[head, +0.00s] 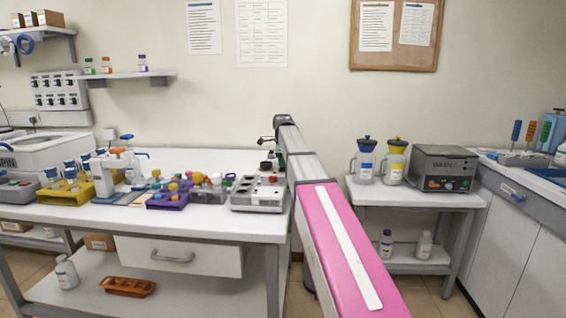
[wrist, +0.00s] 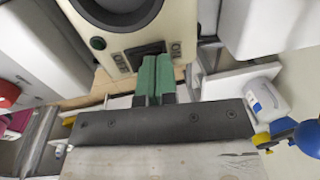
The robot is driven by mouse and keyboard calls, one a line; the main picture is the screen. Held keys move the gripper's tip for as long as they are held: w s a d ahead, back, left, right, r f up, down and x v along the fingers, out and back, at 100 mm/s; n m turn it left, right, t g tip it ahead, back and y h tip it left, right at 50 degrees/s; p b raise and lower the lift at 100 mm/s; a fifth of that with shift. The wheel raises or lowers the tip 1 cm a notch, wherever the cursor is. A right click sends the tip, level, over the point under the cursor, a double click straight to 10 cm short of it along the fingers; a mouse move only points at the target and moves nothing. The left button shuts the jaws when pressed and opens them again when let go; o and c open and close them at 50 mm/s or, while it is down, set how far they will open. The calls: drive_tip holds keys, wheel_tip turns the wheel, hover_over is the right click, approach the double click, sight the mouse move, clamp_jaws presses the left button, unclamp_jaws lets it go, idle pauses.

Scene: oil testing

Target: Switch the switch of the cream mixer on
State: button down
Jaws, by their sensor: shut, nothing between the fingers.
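The cream mixer (wrist: 118,45) is at the top of the wrist view. Its cream front face has a large dark round part (wrist: 110,8), a round dark green button (wrist: 97,43) and a black switch (wrist: 149,49) with small lettering beside it. My gripper (wrist: 155,62) has green fingers, shut together with nothing between them. The fingertips are right by the switch and overlap its lower edge in the picture. I cannot tell whether they touch it, or which way the switch is set. In the head view my arm reaches over the bench, and I cannot make out the mixer for certain.
The white bench (head: 210,224) holds racks, coloured caps and a grey-white box (head: 258,194) with dark openings close to my arm. A side table (head: 415,196) holds two jugs and a grey oven-like box (head: 443,168). In the wrist view a white bottle (wrist: 266,98) lies right of my fingers.

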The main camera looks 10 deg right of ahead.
drive_tip(key=shift+f, duration=0.2)
drive_tip(key=shift+s, duration=0.1)
drive_tip(key=shift+s+a+r, duration=0.2)
drive_tip(key=shift+s, duration=0.45)
